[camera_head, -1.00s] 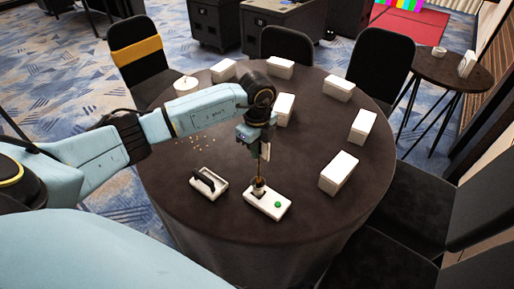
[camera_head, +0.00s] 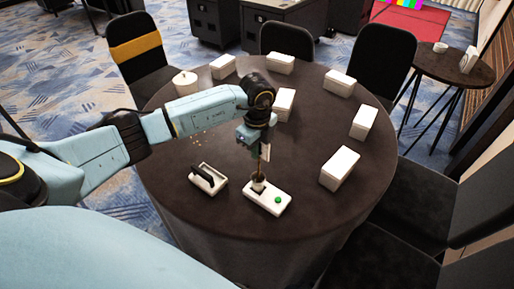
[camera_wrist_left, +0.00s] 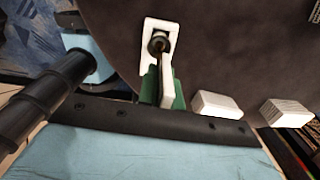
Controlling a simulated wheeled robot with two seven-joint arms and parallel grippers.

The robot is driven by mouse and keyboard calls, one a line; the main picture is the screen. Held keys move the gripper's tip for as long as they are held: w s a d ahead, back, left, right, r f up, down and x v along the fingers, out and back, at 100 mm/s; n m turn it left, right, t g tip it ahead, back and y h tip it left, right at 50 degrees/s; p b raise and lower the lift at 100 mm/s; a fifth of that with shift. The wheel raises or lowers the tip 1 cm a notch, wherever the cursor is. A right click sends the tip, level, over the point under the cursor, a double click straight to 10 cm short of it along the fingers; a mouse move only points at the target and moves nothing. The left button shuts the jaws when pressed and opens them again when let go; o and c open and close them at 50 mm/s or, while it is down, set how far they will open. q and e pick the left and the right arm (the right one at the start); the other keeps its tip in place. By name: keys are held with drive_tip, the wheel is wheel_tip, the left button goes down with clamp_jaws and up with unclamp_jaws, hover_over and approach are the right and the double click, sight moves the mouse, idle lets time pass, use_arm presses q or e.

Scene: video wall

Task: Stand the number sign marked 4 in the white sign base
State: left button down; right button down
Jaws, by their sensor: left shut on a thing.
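My left gripper (camera_head: 262,152) hangs over the near middle of the round table. It is shut on the number sign, a thin white plate that shows between green fingers in the left wrist view (camera_wrist_left: 166,82). A thin stem runs down from it toward the white base with a green dot (camera_head: 277,203). This base also shows in the wrist view (camera_wrist_left: 151,27), with a dark round part where the stem comes down. I cannot tell whether the stem is seated in the base. The digit is not readable. My right gripper is not in view.
A white tray with a black handle-like thing (camera_head: 208,179) lies left of the base. The table's right middle is clear.

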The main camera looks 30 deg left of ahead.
use_arm(q)
drive_tip(key=shift+f+b, duration=0.5)
drive_tip(key=shift+f, duration=0.35)
drive_tip(key=c, duration=1.5)
unclamp_jaws()
wheel_tip(320, 180, up, 14)
drive_tip(key=shift+f, duration=0.25)
